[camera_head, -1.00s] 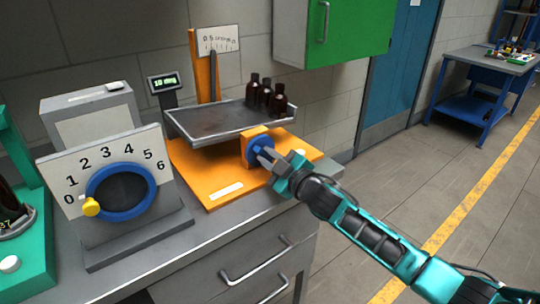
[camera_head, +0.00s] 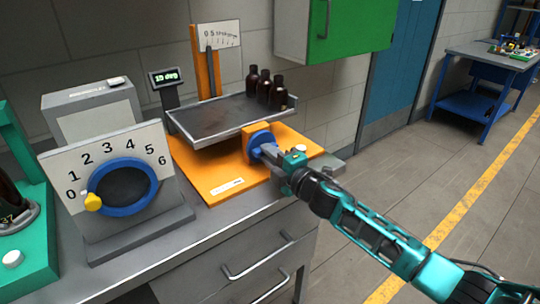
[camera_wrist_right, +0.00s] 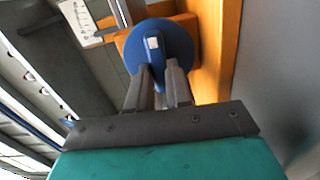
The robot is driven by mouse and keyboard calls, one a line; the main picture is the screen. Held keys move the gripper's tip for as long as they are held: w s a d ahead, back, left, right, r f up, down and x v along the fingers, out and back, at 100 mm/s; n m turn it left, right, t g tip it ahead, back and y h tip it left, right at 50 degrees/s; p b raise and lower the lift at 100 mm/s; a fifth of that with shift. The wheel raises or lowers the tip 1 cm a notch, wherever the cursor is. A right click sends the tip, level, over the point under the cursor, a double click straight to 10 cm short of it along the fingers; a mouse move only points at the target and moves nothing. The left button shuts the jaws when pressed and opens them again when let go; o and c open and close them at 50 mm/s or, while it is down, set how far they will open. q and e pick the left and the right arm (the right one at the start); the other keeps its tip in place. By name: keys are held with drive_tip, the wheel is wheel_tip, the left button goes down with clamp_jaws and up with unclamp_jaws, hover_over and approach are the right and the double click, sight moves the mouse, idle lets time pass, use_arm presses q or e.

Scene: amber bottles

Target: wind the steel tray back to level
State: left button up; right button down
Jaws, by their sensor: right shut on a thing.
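The steel tray (camera_head: 225,122) is a shallow grey pan raised above an orange base (camera_head: 205,182). Several amber bottles (camera_head: 264,88) stand upright at its right end. Its exact tilt is hard to judge by eye. A small display (camera_head: 164,77) behind it gives an angle in degrees, with blurred digits. A blue knob (camera_head: 256,141) sits on the orange block at the tray's front. My right gripper (camera_head: 268,152) is shut on this knob. In the right wrist view, its fingers (camera_wrist_right: 160,88) meet the blue knob (camera_wrist_right: 155,45) below its white square mark. My left gripper is out of view.
A scale plate (camera_head: 219,33) on an orange post stands behind the tray. A numbered dial (camera_head: 122,187) with a yellow pointer near 0 stands to the left on the steel bench. A green cabinet (camera_head: 345,30) hangs above right.

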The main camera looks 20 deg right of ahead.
drive_tip(key=shift+n, duration=0.4)
drive_tip(key=c, duration=1)
unclamp_jaws()
drive_tip(key=shift+c, duration=0.2)
drive_tip(key=v, duration=1.3)
drive_tip(key=s+a+f+m+g+h, duration=0.2)
drive_tip(key=s+f+m+g, duration=0.1)
drive_tip(key=s+f+m, duration=0.6)
drive_tip(key=s+a+f+m+g+h, duration=0.2)
drive_tip(key=s+f+m+g, duration=0.1)
drive_tip(key=s+f+m, duration=0.7)
wheel_tip(320, 180, down, 2)
drive_tip(key=shift+s+a+f+m, duration=0.2)
drive_tip(key=shift+s+a+m, duration=0.1)
drive_tip(key=shift+s, duration=0.05)
